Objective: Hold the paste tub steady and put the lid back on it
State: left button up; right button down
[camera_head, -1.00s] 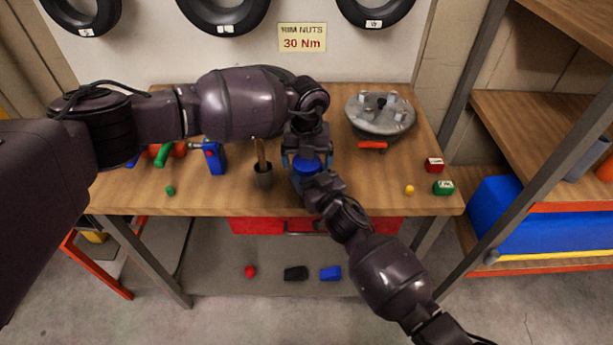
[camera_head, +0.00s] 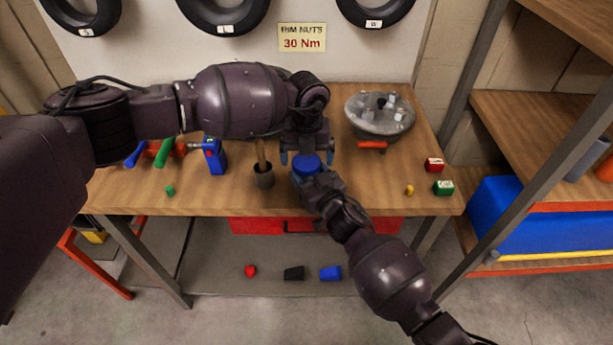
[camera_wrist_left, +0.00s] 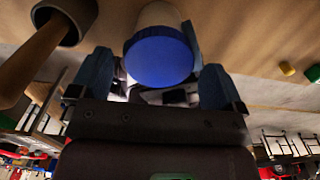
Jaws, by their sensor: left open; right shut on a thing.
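The paste tub has a pale body (camera_wrist_left: 160,14) and a blue lid (camera_head: 306,165). In the left wrist view the lid (camera_wrist_left: 158,58) sits on the tub's end and looks level; I cannot tell how tightly it is seated. My left gripper (camera_head: 306,157) is open just behind and above the lid, its fingers apart on either side with gaps; it also shows in the left wrist view (camera_wrist_left: 156,75). My right gripper (camera_head: 308,182) is shut on the tub from the front, one finger along its side in the left wrist view. The tub's body is mostly hidden in the head view.
A dark cup (camera_head: 264,178) with a wooden-handled tool stands close left of the tub. A blue tool (camera_head: 214,157) is farther left. A grey hub with studs (camera_head: 380,115) lies at back right.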

pick_arm(q)
jog(key=shift+r, duration=1.75)
jog(key=shift+c, duration=0.4)
